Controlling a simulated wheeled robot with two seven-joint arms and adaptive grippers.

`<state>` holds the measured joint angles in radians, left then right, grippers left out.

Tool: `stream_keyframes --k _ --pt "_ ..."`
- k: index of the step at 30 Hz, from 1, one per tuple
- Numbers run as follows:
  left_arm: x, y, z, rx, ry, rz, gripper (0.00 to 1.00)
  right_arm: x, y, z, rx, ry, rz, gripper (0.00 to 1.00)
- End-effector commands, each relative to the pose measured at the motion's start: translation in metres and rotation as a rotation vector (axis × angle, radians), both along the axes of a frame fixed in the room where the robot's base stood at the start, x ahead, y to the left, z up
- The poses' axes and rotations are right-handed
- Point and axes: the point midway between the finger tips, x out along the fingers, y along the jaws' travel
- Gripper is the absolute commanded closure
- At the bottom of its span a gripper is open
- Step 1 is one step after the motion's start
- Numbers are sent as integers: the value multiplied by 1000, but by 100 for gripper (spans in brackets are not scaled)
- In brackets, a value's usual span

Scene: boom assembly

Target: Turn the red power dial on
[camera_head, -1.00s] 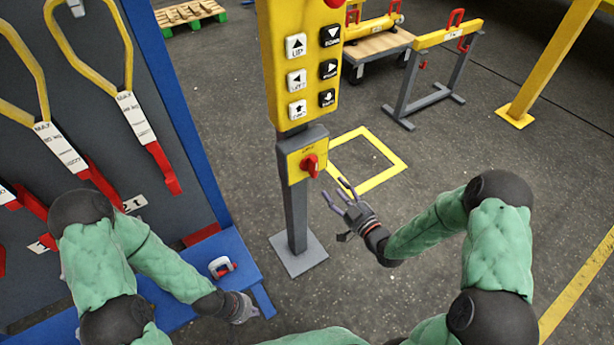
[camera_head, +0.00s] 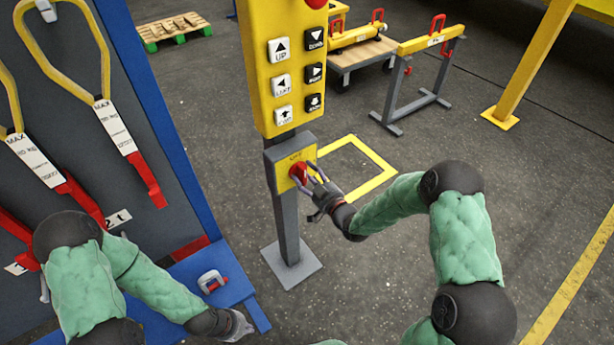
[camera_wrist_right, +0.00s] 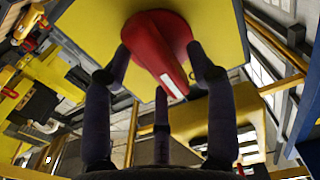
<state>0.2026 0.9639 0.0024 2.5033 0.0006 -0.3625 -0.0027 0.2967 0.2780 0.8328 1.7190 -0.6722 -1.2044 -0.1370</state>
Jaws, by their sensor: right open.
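The red power dial (camera_head: 298,173) is on a yellow plate (camera_head: 310,154) on the grey post, below the button panel. It fills the upper middle of the right wrist view (camera_wrist_right: 160,50), with a white mark on its handle. My right gripper (camera_head: 316,180) is at the dial. In the right wrist view its open fingers (camera_wrist_right: 160,75) lie on both sides of the dial, with one finger below; I cannot tell whether they touch it. My left gripper (camera_head: 240,325) is low at the left, away from the dial, by the blue bench; its fingers are too unclear to judge.
The yellow button panel (camera_head: 288,70) stands above the dial. A blue rack (camera_head: 170,120) with hanging slings is at the left, and a shackle (camera_head: 211,281) lies on its blue ledge. A yellow floor square (camera_head: 375,183) and open floor are behind the post.

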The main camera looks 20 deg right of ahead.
Motion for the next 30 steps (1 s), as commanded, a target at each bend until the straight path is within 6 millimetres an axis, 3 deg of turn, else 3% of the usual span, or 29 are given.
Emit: stream_keyframes --k 6,12,23,30 --pt "0 0 0 0 0 0 100 0 0 0 0 0 0 46" --pt "0 0 0 0 0 0 100 0 0 0 0 0 0 100" --pt "0 0 -1 0 0 0 100 0 -1 0 33 12 0 100" --pt "0 0 -2 0 0 0 100 1 -2 -1 158 57 0 100"
